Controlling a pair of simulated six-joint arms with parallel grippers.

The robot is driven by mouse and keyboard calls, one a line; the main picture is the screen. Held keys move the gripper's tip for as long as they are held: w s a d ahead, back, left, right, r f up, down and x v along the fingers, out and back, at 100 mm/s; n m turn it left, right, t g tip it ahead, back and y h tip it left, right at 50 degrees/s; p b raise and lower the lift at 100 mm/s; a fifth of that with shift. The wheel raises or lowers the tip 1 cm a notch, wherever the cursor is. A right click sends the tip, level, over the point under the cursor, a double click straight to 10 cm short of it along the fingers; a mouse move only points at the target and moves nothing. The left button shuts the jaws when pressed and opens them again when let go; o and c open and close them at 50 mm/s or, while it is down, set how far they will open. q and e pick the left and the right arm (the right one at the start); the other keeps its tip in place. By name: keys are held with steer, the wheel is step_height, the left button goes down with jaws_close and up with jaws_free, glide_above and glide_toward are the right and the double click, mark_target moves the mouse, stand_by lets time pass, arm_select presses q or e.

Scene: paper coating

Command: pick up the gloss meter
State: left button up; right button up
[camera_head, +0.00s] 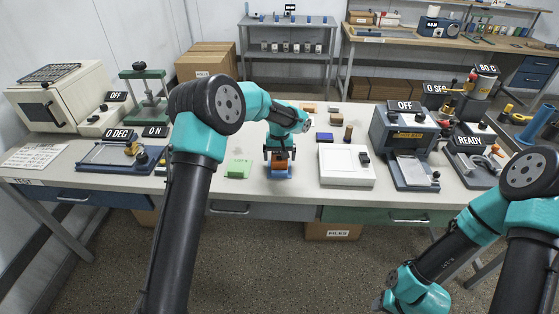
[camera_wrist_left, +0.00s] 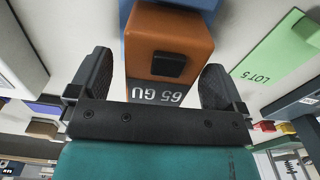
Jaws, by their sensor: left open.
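The gloss meter (camera_wrist_left: 170,45) is an orange box with a black button and a dark display reading 65 GU. In the head view the gloss meter (camera_head: 279,165) sits on a blue block or pad (camera_head: 281,173) near the table's front edge, partly hidden by my gripper. My left gripper (camera_wrist_left: 158,75) is open, with one dark finger on each side of the meter's near end in the left wrist view. In the head view my left gripper (camera_head: 279,155) is right over the meter. I cannot tell whether the fingers touch it. Only links of my right arm show, at lower right.
A green LOT 5 block (camera_head: 239,169) lies just left of the meter. A white flat box (camera_head: 346,167) stands to the right, with a dark blue block (camera_head: 325,137) behind. Machines line both sides of the table (camera_head: 215,180). A little bare tabletop lies around the meter.

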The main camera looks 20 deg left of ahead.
arm_select(q)
step_height(320, 180, down, 2)
steer(key=shift+f, duration=0.1)
stand_by(0.4)
steer(key=c, duration=1.3)
steer(key=shift+r, duration=1.65)
steer(key=shift+s+r, duration=0.2)
steer(key=s+d, duration=0.1)
steer(key=s, duration=0.4)
steer(key=s+d+r, duration=0.1)
steer(key=s+d, duration=0.1)
steer(key=s, duration=0.3)
steer(key=s+d, duration=0.1)
steer(key=s, duration=0.4)
steer(key=shift+d+r, duration=0.15)
steer(key=shift+d, duration=0.05)
